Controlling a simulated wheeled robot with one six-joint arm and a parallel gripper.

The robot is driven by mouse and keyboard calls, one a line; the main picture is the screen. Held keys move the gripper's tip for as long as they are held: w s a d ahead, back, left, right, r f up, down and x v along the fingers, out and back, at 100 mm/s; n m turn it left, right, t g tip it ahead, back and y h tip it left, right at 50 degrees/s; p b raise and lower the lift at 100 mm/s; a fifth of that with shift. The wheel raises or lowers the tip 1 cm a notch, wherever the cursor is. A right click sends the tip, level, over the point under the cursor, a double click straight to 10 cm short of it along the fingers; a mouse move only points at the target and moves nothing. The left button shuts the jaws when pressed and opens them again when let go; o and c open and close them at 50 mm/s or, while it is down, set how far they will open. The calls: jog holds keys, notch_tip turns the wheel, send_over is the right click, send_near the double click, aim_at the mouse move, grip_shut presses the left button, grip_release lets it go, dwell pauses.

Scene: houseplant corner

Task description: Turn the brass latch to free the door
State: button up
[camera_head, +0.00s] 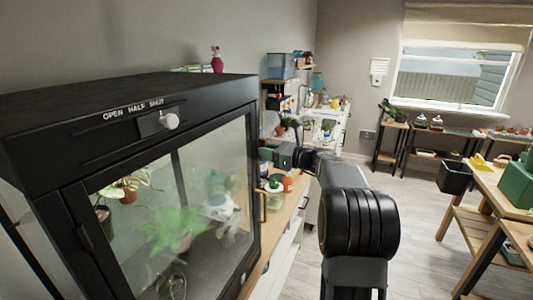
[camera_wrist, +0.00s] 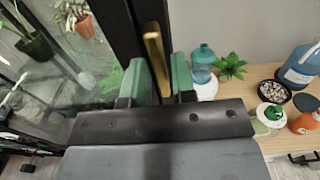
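The black cabinet (camera_head: 130,100) stands at left in the head view, with its glass door (camera_head: 205,185) closed against the frame. A vertical brass bar, the latch (camera_head: 262,207), is on the door's right edge. In the wrist view the brass latch (camera_wrist: 154,50) runs along the black door frame (camera_wrist: 128,35). My gripper (camera_head: 284,156) is beside the door's right edge, above the latch in the head view. Its green finger pads (camera_wrist: 163,75) stand apart, with the latch showing in line between them. I cannot tell whether either pad touches it. The latch's lower end is hidden by my gripper.
A knob (camera_head: 169,121) sits by the words OPEN HALF SHUT. Plants (camera_head: 172,232) stand behind the glass. A wooden counter beside the door holds a teal-topped bottle (camera_wrist: 203,65), a small plant (camera_wrist: 230,66) and an orange bottle (camera_wrist: 306,121). Open floor (camera_head: 415,235) lies at right.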

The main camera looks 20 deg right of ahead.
jog(key=shift+o, duration=1.1)
jog(key=shift+s+d, duration=0.1)
jog(key=b+v, duration=0.2)
jog(key=v, duration=1.1)
jog(key=shift+s+b, duration=0.25)
jog(key=shift+b, duration=0.1)
jog(key=shift+d, duration=0.15)
